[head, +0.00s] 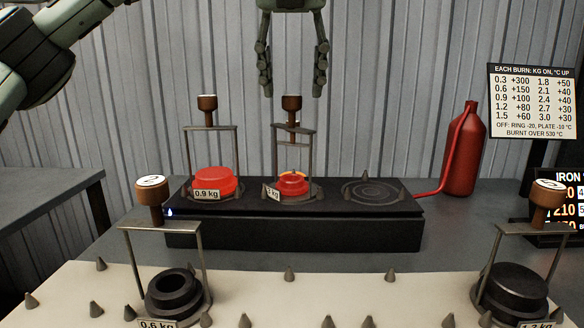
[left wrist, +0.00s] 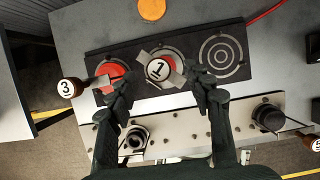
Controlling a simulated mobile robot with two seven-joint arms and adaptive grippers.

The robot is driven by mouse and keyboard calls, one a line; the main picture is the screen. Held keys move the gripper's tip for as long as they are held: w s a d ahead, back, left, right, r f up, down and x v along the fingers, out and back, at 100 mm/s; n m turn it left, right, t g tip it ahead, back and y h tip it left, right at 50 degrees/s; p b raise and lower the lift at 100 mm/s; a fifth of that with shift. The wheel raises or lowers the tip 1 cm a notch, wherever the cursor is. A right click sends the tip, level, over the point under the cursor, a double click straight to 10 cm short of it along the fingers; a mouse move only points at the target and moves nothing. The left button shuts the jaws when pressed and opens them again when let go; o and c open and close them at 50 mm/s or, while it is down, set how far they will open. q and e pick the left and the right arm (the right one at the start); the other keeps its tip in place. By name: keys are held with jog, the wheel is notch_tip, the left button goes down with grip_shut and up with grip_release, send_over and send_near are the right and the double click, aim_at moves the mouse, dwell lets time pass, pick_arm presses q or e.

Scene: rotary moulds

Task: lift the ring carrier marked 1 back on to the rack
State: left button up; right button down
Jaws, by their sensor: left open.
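The ring carrier marked 1 (head: 291,103) stands on the middle burner of the black stove, with a grey frame and a brown knob. Its rings glow red with an orange top, and its weight tag is partly unreadable. In the left wrist view its white cap reads 1 (left wrist: 157,70). My left gripper (head: 292,88) is open above the knob. In the wrist view its fingers lie either side of the cap, apart from it. The cream rack (head: 255,290) with grey cone pegs lies in front of the stove. My right gripper is out of view.
The carrier marked 3 (left wrist: 66,88), tagged 0.9 kg, stands on the left burner with red rings. The right burner (head: 372,191) is empty. A red cylinder (head: 464,150) stands back right.

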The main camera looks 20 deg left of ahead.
aim_at(292, 96)
pick_arm(q)
jog(key=x, duration=0.3)
jog(key=shift+w+a+f, duration=0.15)
jog(key=shift+f, duration=0.05)
grip_shut()
